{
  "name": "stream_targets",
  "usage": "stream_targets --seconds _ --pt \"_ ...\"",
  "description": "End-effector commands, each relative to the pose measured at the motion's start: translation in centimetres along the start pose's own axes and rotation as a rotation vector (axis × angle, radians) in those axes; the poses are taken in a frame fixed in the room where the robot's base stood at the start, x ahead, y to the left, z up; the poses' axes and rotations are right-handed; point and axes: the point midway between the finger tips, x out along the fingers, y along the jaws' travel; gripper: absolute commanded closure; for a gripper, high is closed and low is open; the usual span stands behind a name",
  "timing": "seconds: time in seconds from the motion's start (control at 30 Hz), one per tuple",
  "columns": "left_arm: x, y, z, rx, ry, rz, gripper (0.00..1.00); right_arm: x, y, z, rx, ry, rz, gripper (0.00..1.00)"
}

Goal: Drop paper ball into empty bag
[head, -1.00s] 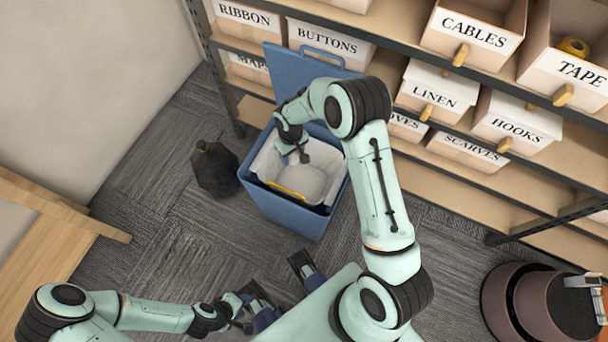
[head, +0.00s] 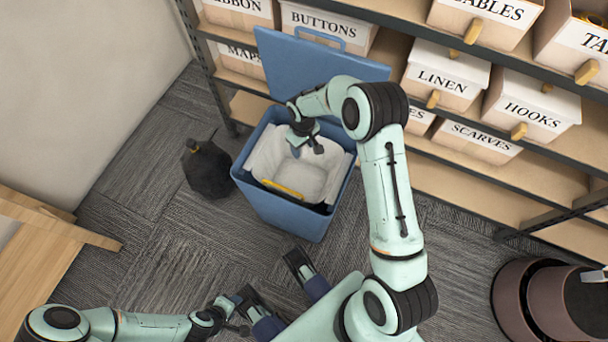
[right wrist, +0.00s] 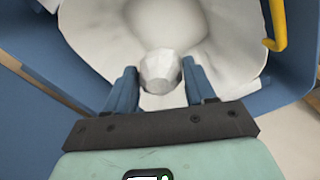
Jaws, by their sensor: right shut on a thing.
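The pale, faceted paper ball (right wrist: 160,72) is between the blue fingers of my right gripper (right wrist: 161,84) in the right wrist view. This gripper is shut on it. In the head view my right gripper (head: 306,146) hangs over the back part of the open blue bin (head: 290,208). The bin holds a white bag (head: 305,178) with its mouth open, and no contents show inside. The ball cannot be made out in the head view. My left gripper (head: 236,312) is low in the head view, away from the bin; its finger opening is unclear.
A full black bag (head: 208,170) stands on the carpet left of the bin. The blue lid (head: 310,68) is raised behind it. A yellow strip (head: 282,190) shows at the bin's front. Shelves with labelled boxes (head: 447,75) stand behind; a wooden piece (head: 50,235) is at left.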

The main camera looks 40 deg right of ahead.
Motion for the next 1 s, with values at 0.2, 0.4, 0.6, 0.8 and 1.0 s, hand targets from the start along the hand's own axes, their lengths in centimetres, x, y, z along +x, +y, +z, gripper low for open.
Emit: stream_targets --seconds 0.2,0.4,0.6,0.8,1.0 --pt "0.6 -0.2 -1.0 -0.003 0.028 -0.001 0.57 0.9 0.0 0.0 0.000 0.001 0.000 0.74" --pt "0.6 -0.2 -1.0 -0.003 0.028 -0.001 0.57 0.9 0.0 0.0 0.001 0.001 0.000 0.43" --pt "0.6 -0.2 -0.9 -0.002 0.027 -0.001 0.57 0.9 0.0 0.0 0.001 0.001 0.000 0.16" --pt "0.5 -0.2 -0.9 -0.002 0.026 -0.001 0.57 0.7 0.0 0.0 0.001 0.001 0.000 0.16" --pt "-0.1 0.0 -0.1 0.000 0.004 0.000 0.57 -1.8 0.0 -0.1 0.002 0.005 0.001 0.16"
